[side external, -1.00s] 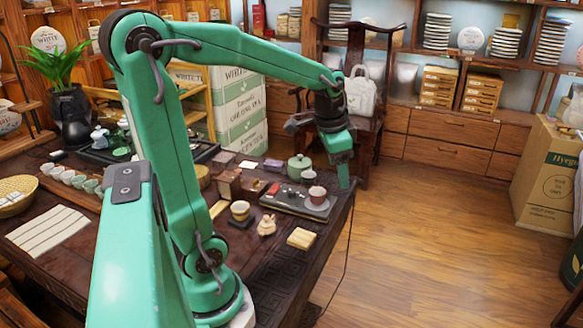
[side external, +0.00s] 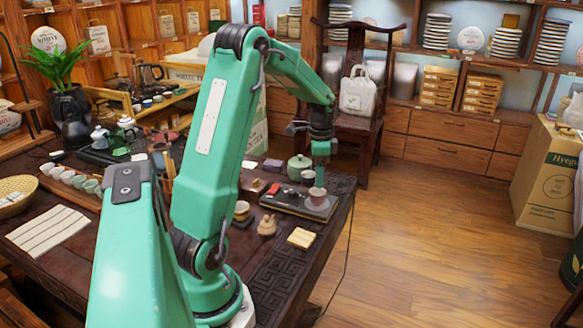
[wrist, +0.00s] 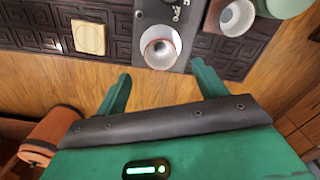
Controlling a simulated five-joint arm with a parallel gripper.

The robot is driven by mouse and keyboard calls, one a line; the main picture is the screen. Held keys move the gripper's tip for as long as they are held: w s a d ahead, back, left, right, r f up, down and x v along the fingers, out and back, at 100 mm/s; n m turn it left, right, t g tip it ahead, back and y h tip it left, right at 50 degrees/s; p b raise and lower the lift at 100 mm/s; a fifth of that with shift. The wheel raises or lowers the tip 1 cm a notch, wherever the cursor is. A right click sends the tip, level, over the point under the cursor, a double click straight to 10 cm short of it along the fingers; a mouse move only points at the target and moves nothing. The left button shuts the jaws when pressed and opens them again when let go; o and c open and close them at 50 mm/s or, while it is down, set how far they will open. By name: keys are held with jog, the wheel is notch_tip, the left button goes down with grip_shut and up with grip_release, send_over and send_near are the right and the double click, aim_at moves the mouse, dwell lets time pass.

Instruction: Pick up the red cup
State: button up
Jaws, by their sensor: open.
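The red cup (side external: 317,196), a small reddish-brown cup with a pale inside, stands upright on the dark tray (side external: 282,203) near the table's right edge. Whether a finger touches the cup cannot be told.
A square wooden piece (side external: 301,238) and a small figurine (side external: 267,225) lie nearer on the table. Beyond the table's right edge is open floor (side external: 430,240).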

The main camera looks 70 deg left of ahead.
aim_at(318, 192)
jog(key=shift+f, duration=3.9)
jog(key=c, duration=1.1)
jog(key=shift+r, duration=0.2)
jog(key=shift+a+r, duration=0.1)
jog(key=shift+r, duration=0.45)
jog(key=r, duration=0.1)
jog(key=d+r, duration=0.1)
jog(key=r, duration=0.1)
jog(key=shift+r, duration=0.1)
jog(key=d+r, duration=0.2)
jog(key=d, duration=0.1)
jog(key=d+r, duration=0.2)
jog(key=d, duration=0.2)
jog(key=w+d+r, duration=0.1)
jog(key=d+r, duration=0.1)
jog(key=d, duration=0.1)
jog(key=shift+w+d+r, duration=0.1)
jog(key=shift+d+r, duration=0.05)
jog(key=shift+d, duration=0.2)
